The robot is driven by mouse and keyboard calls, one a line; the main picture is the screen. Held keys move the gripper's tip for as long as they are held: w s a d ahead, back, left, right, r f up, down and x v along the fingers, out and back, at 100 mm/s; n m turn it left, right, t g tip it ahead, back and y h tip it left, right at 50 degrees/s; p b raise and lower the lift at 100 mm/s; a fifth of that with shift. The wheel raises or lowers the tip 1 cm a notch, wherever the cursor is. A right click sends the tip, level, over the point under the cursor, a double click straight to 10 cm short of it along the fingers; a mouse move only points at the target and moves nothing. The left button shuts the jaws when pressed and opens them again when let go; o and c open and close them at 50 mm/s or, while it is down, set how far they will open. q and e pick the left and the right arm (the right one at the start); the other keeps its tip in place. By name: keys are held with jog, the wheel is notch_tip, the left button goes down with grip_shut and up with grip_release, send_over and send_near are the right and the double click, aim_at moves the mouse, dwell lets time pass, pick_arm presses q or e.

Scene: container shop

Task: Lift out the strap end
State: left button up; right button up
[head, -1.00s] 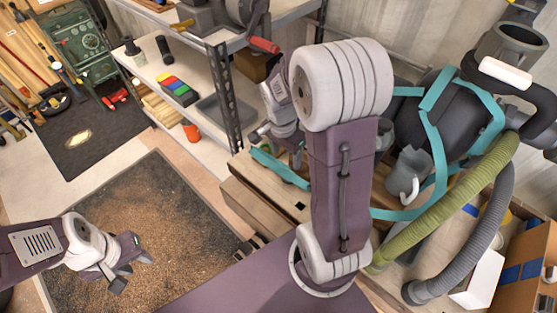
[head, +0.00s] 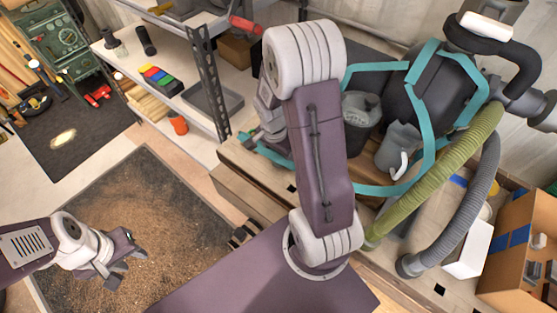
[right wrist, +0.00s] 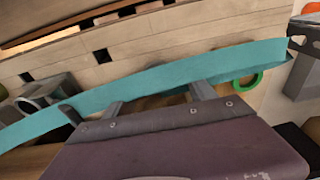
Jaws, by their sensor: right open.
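A teal strap (head: 395,188) loops around a dark, bulky machine (head: 437,105) on the wooden bench. A piece of strap (head: 272,154) shows left of my right arm. In the right wrist view the strap (right wrist: 100,97) runs as a flat band across the picture, its right end near a grey part. My right gripper (right wrist: 157,95) is open, its fingers overlapping the strap's lower edge; I cannot tell if they touch it. In the head view my right arm partly hides this gripper. My left gripper (head: 124,264) is open and empty, over the brown floor mat.
A green ribbed hose (head: 440,175) and a grey hose (head: 470,215) curve at the right of the bench. A grey jug (head: 399,147) stands by the machine. A metal shelf post (head: 208,85) rises left of my right arm. A green ring (right wrist: 247,81) lies beyond the strap.

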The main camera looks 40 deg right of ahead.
aim_at(278, 154)
jog(key=shift+s+r, duration=0.1)
jog(key=c, duration=0.6)
grip_shut()
notch_tip(278, 154, up, 10)
jog(key=shift+f+p, duration=0.25)
jog(key=shift+p, duration=0.8)
jog(key=shift+r, duration=0.25)
